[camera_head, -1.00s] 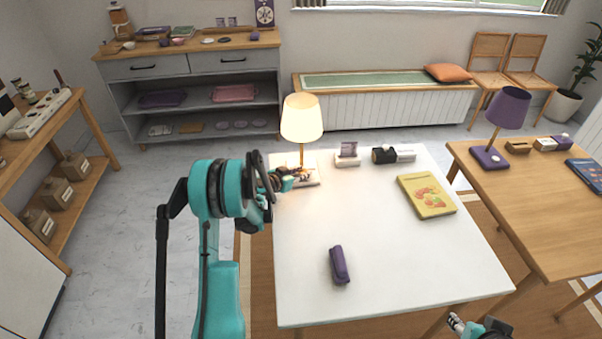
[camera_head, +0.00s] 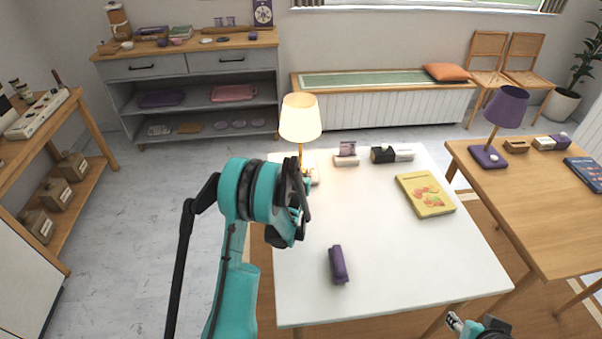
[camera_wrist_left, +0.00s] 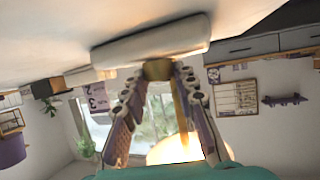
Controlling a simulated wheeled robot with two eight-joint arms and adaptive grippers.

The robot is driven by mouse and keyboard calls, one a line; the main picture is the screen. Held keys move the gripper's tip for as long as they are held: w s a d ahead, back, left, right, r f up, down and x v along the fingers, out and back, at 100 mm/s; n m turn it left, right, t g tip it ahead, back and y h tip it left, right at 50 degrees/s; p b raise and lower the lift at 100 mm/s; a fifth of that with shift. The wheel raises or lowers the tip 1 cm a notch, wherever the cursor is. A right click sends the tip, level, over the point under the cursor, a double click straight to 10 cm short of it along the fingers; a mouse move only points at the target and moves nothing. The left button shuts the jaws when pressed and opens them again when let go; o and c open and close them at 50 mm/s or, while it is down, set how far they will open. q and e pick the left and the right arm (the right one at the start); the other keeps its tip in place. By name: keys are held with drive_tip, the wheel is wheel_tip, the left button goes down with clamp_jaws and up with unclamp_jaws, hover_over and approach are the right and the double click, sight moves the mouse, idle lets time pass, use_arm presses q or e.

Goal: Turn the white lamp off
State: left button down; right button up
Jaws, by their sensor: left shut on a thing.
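The white lamp (camera_head: 300,118) stands at the back left of the white table, its shade glowing. Its base (camera_head: 314,172) is partly hidden behind my left gripper (camera_head: 305,190). In the left wrist view, which is upside down, the left fingers (camera_wrist_left: 157,78) close around a brass knob (camera_wrist_left: 157,69) at the white lamp base (camera_wrist_left: 150,42). The lamp's pole (camera_wrist_left: 179,112) and glowing shade (camera_wrist_left: 178,149) show beyond and below. My right gripper (camera_head: 456,322) shows only in part at the bottom right, away from the lamp; its opening is unclear.
The white table (camera_head: 400,265) holds a purple case (camera_head: 338,264), a yellow book (camera_head: 425,194), a small white stand (camera_head: 346,155) and a black-and-white item (camera_head: 391,154). A purple lamp (camera_head: 507,106) stands on the wooden table at right. The white table's front is mostly clear.

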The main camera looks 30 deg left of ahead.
use_arm(q)
drive_tip(key=n+g+y, duration=0.1)
drive_tip(key=n+y, duration=0.1)
drive_tip(key=n+g+y, duration=0.1)
drive_tip(key=n, duration=0.1)
drive_tip(key=d+n+g+y, duration=0.1)
drive_tip(key=y, duration=0.1)
drive_tip(key=shift+w+n+g+y, duration=0.3)
drive_tip(key=shift+n, duration=0.1)
drive_tip(key=n+g+y, duration=0.2)
drive_tip(key=n+g, duration=0.1)
drive_tip(key=shift+w+g, duration=0.2)
drive_tip(key=shift+g, duration=0.1)
drive_tip(key=shift+f+n+g+y, duration=0.1)
drive_tip(key=shift+n+g+y, duration=0.3)
drive_tip(key=shift+n+g, duration=1)
drive_tip(key=shift+n, duration=0.3)
drive_tip(key=c, duration=1.2)
unclamp_jaws()
drive_tip(key=shift+w, duration=0.1)
